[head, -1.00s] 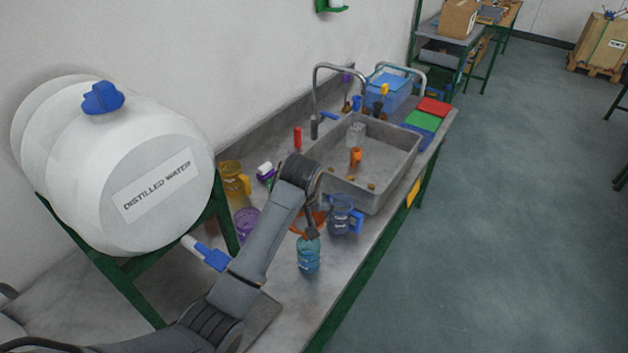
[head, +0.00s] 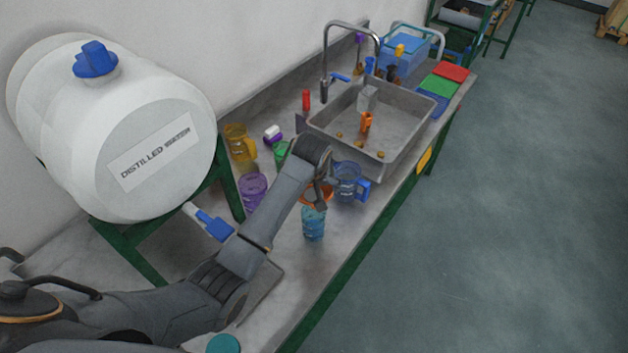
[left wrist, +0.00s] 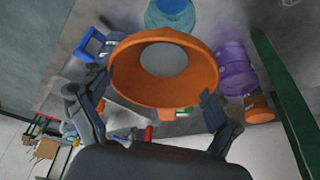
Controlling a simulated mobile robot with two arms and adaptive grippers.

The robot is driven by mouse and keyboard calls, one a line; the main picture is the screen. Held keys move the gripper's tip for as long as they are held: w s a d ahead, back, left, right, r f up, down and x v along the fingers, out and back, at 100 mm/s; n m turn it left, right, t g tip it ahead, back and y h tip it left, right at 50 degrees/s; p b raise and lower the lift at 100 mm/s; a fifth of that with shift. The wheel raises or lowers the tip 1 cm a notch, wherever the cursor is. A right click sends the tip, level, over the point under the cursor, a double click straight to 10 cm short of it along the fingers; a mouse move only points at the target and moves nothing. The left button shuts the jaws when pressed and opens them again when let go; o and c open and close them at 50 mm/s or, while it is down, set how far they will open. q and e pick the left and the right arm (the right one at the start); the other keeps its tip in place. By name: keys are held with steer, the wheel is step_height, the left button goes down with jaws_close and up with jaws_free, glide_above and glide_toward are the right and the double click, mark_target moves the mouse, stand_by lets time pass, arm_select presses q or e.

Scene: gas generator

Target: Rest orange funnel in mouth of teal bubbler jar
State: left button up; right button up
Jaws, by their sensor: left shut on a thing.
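The teal bubbler jar (head: 313,224) stands upright on the bench in the head view. Part of it shows at the top of the left wrist view (left wrist: 170,14). The orange funnel (head: 308,190) is just behind and above the jar's top in the head view, partly hidden by my arm. In the left wrist view the funnel (left wrist: 125,76) shows its wide, open rim between the fingers. My left gripper (head: 321,196) is shut on the funnel; its fingers also show in the left wrist view (left wrist: 155,92). Whether the funnel touches the jar is unclear. My right gripper is not in view.
A blue pitcher (head: 347,180) stands close right of the jar, before the sink (head: 402,150). A purple container (head: 252,190) and a yellow pitcher (head: 238,143) stand to the left. The distilled water tank (head: 110,130) is at left. Bench front is clear.

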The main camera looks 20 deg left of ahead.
mark_target(314, 195)
arm_select(q)
steer(key=shift+s+f, duration=0.2)
steer(key=shift+f, duration=0.2)
steer(key=shift+f+b, duration=0.45)
steer(key=shift+f, duration=0.3)
step_height(314, 195, down, 2)
steer(key=shift+w+f+b, duration=0.1)
steer(key=shift+b, duration=0.4)
steer(key=shift+f+b, duration=0.5)
steer(key=shift+f, duration=0.5)
steer(key=o, duration=0.8)
steer(key=shift+o, duration=0.2)
steer(key=shift+r, duration=0.15)
